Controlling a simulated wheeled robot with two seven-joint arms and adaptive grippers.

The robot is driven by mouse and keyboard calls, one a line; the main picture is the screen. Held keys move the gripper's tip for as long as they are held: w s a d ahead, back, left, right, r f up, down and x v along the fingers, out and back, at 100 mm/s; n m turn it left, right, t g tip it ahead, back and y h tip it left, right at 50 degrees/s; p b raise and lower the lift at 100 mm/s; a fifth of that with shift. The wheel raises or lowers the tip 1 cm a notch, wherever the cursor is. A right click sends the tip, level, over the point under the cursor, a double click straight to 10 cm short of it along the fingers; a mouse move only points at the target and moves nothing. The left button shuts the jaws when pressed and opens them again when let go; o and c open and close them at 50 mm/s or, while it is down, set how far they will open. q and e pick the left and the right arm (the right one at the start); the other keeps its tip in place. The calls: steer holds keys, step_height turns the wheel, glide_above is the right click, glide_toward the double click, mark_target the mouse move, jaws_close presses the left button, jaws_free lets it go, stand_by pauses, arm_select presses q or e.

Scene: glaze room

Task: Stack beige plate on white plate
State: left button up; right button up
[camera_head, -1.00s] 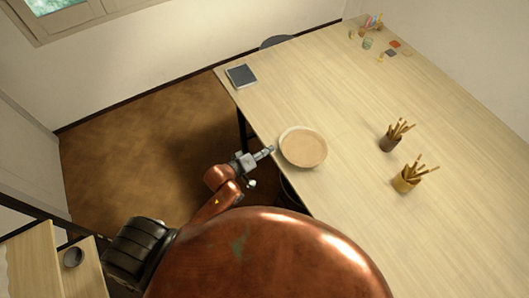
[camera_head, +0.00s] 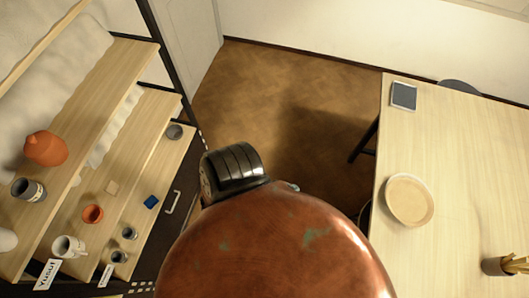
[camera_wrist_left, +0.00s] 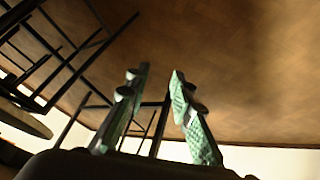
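A round beige plate (camera_head: 408,198) lies near the left edge of the table in the head view. A pale rim shows around it, which looks like the white plate (camera_head: 427,220) beneath it; most of that lower plate is hidden. My left gripper (camera_wrist_left: 159,74) shows only in the left wrist view. Its two green-padded fingers stand apart with nothing between them, and the floor is behind. It is away from the plates. My right gripper is in neither view.
The pale wooden table (camera_head: 460,150) carries a dark tablet-like object (camera_head: 404,95) and a holder with sticks (camera_head: 497,266). On the left, shelves hold cups, an orange pot (camera_head: 45,148) and a small blue item (camera_head: 151,202). Open floor (camera_head: 290,95) lies between.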

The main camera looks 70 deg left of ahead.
arm_select(q)
steer(key=s+f+m+g, duration=0.1)
steer(key=s+f, duration=0.3)
steer(key=s, duration=0.5)
steer(key=s+f+m+g, duration=0.1)
steer(key=s+f, duration=0.3)
steer(key=s, duration=0.4)
steer(key=s+f+m+g, duration=0.2)
steer(key=s+f, duration=0.2)
steer(key=s, duration=0.5)
steer(key=shift+s+f+g+y, duration=0.3)
steer(key=shift+s, duration=0.05)
steer(key=shift+a+f, duration=0.1)
step_height(320, 180, down, 14)
steer(key=s+b, duration=0.1)
steer(key=b, duration=1.2)
steer(key=shift+r+b, duration=0.2)
steer(key=shift+b, duration=0.15)
